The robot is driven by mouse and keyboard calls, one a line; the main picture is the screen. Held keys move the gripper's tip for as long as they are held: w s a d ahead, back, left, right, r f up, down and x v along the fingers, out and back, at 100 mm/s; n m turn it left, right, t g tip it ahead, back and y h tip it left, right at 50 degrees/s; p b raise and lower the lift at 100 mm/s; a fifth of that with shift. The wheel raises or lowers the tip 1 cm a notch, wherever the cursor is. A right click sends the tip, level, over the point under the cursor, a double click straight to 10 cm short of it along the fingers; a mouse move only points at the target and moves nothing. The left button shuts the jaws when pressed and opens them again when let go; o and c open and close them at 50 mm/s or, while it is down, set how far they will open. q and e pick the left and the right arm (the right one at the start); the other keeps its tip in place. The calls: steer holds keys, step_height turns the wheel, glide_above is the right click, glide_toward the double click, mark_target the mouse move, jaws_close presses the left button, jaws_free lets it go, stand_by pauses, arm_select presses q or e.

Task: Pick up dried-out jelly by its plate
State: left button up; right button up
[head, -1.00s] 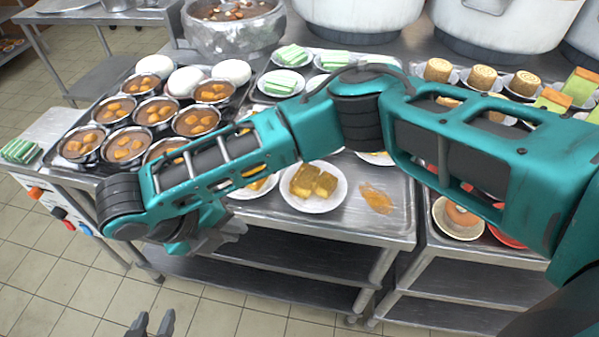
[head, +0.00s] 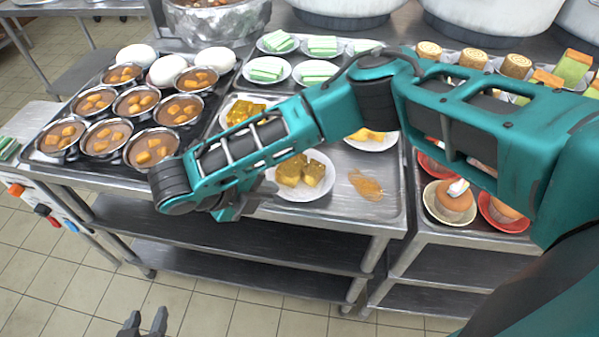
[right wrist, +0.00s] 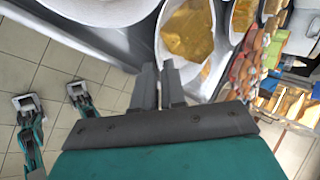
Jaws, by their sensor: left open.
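A white plate (head: 323,187) holds brownish-yellow jelly blocks (head: 301,172) that look dull, on the steel tray near its front edge. The plate (right wrist: 166,62) and jelly (right wrist: 187,31) also fill the top middle of the right wrist view. My right gripper (head: 264,191) is at the plate's near left rim. In the right wrist view its fingers (right wrist: 160,82) stand a narrow gap apart, close to the rim; whether they touch it I cannot tell. My left gripper (head: 142,321) is open and empty, low over the floor, clear of the cart.
An orange smear (head: 365,186) lies on the tray right of the plate. Another jelly plate (head: 372,142) is behind, partly hidden by my right arm. The floor in front is free.

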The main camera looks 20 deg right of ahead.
mark_target(285, 191)
steer(key=x, duration=0.3)
steer(key=shift+d+f, duration=0.15)
steer(key=shift+c, duration=0.2)
jaws_close()
